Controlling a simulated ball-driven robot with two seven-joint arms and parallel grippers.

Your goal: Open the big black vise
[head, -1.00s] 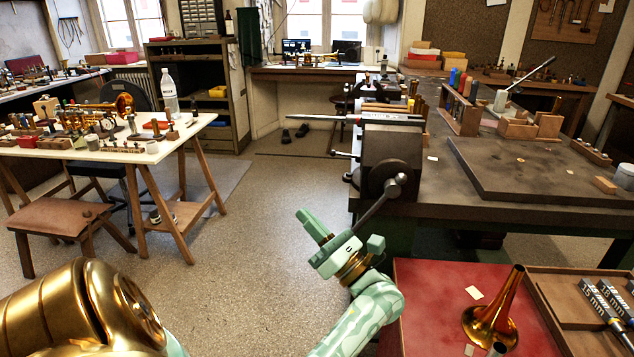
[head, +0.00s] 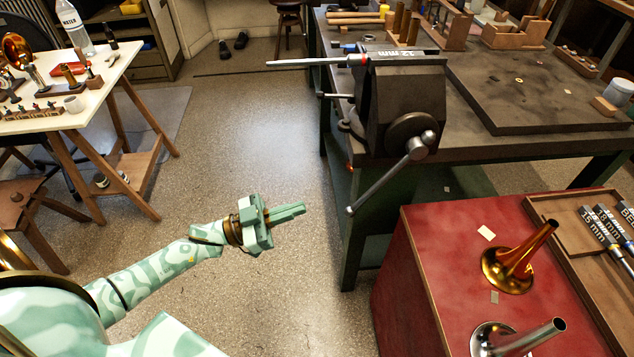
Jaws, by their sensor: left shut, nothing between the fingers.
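The big black vise (head: 402,98) is mounted at the near left corner of the dark workbench. Its silver handle bar (head: 385,178) slants down to the left from the round hub at its front. A silver rod marked 12 mm (head: 315,62) lies along the top at the jaws and sticks out to the left. I cannot tell how far apart the jaws are. My left gripper (head: 303,210) is shut and empty over open floor, left of and a little below the lower end of the handle bar, apart from it. My right gripper is not in view.
A red-topped cabinet (head: 425,260) stands at the lower right with a brass horn bell (head: 510,265), a silver bell (head: 500,340) and a wooden tray (head: 590,290). A white table (head: 95,100) stands at the left. The floor (head: 240,140) between is clear.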

